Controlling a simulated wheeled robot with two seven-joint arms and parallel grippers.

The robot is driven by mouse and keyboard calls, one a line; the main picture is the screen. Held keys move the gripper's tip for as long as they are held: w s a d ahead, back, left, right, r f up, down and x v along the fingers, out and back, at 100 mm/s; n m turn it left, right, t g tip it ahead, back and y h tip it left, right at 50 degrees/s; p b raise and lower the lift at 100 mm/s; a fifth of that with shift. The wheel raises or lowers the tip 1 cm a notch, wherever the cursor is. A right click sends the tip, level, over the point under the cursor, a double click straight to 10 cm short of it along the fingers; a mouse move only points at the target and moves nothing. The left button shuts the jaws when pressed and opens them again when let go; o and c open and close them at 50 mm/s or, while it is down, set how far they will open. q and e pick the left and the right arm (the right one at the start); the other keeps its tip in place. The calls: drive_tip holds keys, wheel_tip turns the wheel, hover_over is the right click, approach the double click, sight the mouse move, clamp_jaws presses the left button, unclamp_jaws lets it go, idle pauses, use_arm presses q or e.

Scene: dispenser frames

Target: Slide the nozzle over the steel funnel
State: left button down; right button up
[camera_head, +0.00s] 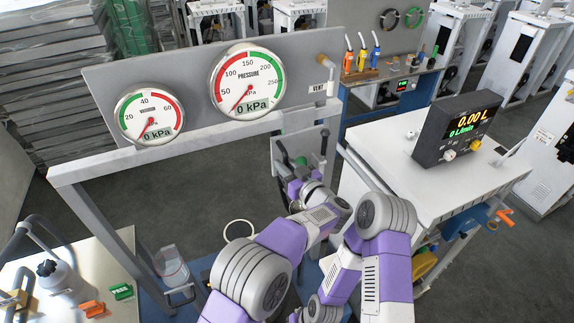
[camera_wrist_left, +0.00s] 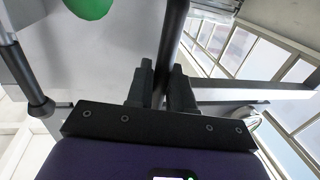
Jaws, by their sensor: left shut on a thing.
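My left gripper (camera_head: 291,168) is in front of a small grey panel. In the left wrist view its two dark fingers (camera_wrist_left: 160,88) are shut on a slim black tube (camera_wrist_left: 173,45), the nozzle, which runs up out of the picture between them. Its free end is hidden behind the gripper body. I cannot make out the steel funnel for certain in either view. A thin pale ring (camera_head: 238,230) shows low beside my left arm, but I cannot tell what it belongs to. My right gripper is not in view.
The grey panel (camera_head: 312,140) hangs under a metal frame (camera_head: 100,163) with two pressure gauges, both at 0 kPa. A second black rod (camera_wrist_left: 24,75) and a green round part (camera_wrist_left: 90,6) are near the gripper. A white cabinet (camera_head: 400,150) with a display stands right.

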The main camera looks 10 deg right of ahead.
use_arm(q)
drive_tip(key=shift+d, duration=0.1)
idle(0.3)
drive_tip(key=c, duration=1.4)
unclamp_jaws()
drive_tip(key=shift+d, duration=0.1)
drive_tip(key=shift+o, duration=1.1)
drive_tip(key=shift+w+d, duration=0.1)
drive_tip(key=shift+r, duration=0.2)
wheel_tip(320, 180, up, 10)
drive_tip(key=shift+f, duration=0.2)
